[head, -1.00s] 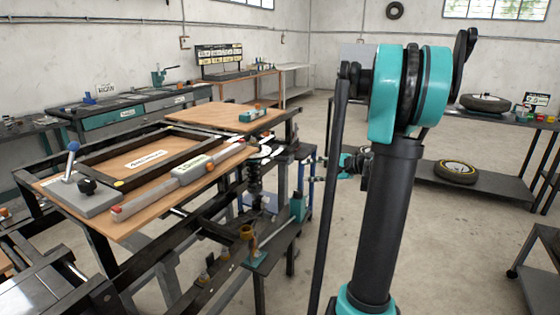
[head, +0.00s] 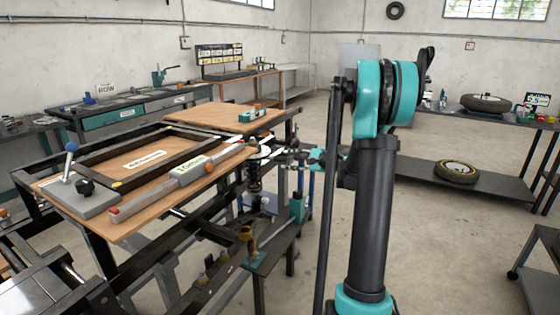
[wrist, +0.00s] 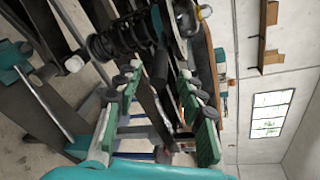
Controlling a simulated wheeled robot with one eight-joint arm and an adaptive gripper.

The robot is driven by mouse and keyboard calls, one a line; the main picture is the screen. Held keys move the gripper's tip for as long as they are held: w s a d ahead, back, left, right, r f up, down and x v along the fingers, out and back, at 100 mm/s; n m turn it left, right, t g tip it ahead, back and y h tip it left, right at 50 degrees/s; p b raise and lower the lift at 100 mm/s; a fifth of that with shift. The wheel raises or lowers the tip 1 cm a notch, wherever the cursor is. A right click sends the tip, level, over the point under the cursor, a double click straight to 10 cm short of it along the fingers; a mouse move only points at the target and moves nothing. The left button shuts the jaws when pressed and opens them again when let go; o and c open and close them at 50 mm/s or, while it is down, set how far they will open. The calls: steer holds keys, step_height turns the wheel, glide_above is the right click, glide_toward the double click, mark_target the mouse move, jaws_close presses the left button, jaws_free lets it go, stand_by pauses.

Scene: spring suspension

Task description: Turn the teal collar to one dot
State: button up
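A black coil spring (head: 255,177) stands upright under the bench's front right corner. It also shows in the wrist view (wrist: 120,40), lying sideways at the top, with a pale round plate (wrist: 181,38) at its upper end. My gripper (head: 283,157) is just right of the spring's top in the head view. In the wrist view my gripper (wrist: 157,86) has its two green-padded fingers apart. The spring is beyond the fingertips, and I see nothing gripped.
The wooden bench top (head: 140,208) carries a dark frame, a grey labelled bar (head: 185,180) and a lever block (head: 80,200). A brass-coloured piece on a teal base (head: 248,243) stands below the spring. A tyre shelf (head: 470,177) is at right. Floor between is clear.

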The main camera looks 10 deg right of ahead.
mark_target(280, 159)
steer(key=shift+x, duration=2.25)
jaws_close()
